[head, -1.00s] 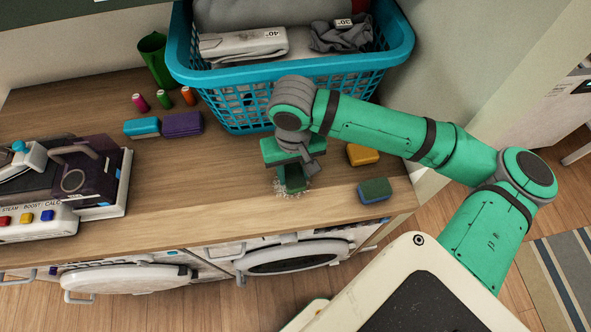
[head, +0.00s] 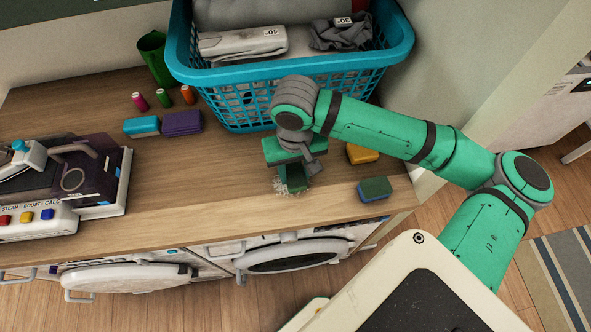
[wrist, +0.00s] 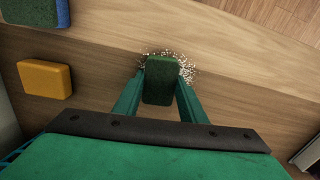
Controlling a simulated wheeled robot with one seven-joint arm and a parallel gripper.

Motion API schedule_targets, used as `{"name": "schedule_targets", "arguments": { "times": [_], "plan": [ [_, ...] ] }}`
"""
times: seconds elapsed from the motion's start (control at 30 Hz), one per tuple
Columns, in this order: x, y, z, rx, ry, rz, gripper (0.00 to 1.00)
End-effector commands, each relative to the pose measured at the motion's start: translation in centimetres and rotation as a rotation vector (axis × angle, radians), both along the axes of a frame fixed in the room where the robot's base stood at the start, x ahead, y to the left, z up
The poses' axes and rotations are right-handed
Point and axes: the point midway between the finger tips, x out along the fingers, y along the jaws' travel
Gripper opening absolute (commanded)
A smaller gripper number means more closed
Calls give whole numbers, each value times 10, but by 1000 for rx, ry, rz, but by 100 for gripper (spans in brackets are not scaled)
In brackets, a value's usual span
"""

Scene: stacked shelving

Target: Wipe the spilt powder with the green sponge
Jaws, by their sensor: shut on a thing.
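The green sponge (wrist: 160,79) is between the two fingers of my gripper (wrist: 161,98), which is shut on it. In the head view my gripper (head: 296,172) points down over the front part of the wooden counter, and the sponge (head: 296,184) is partly hidden by it. The spilt powder (wrist: 187,69) is a patch of white grains around the far end and sides of the sponge. In the head view the powder (head: 281,187) shows around the sponge's front and left. The sponge appears to be down at the powder; what lies under it is hidden.
A yellow sponge (head: 362,154) and a blue sponge with a green top (head: 374,189) lie to the right. A turquoise laundry basket (head: 240,75) stands behind. Blue (head: 142,127) and purple (head: 182,123) blocks, thread spools and a steam iron station (head: 100,180) are left.

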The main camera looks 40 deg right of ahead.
Motion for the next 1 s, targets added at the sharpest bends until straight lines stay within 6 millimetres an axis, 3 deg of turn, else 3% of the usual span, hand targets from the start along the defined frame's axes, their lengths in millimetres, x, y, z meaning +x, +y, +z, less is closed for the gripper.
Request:
{"name": "schedule_targets", "arguments": {
  "times": [0.33, 1.0],
  "plan": [
    [-12, -8, 0, -1, 3, -1, 20],
    [10, 5, 0, 0, 1, 2, 20]
  ]
}}
